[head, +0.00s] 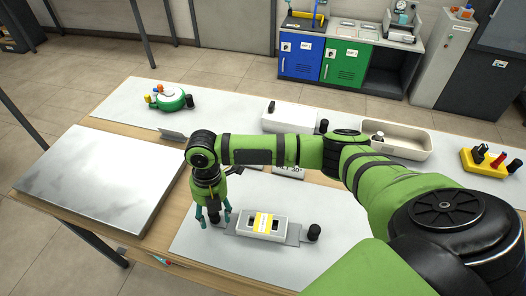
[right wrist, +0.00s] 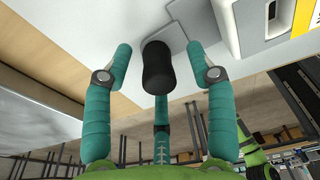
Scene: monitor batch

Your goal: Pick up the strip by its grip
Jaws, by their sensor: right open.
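A flat grey strip (head: 232,226) lies on the light table mat, against a white device (head: 263,227) with a yellow label. In the right wrist view, a black upright grip (right wrist: 158,66) stands by the grey strip (right wrist: 211,30), and the white device (right wrist: 257,18) shows at the upper right. My right gripper (head: 214,219) is open above the left end of the strip. In the right wrist view its teal fingers (right wrist: 160,62) stand on both sides of the grip, with gaps on each side. A third finger shows behind. My left gripper is out of view.
Another black knob (head: 313,232) stands right of the device. A large pale plate (head: 100,180) lies at the left. At the back are a green round device (head: 171,101), a white box (head: 288,113), a cream tray (head: 405,150) and a yellow holder (head: 488,163).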

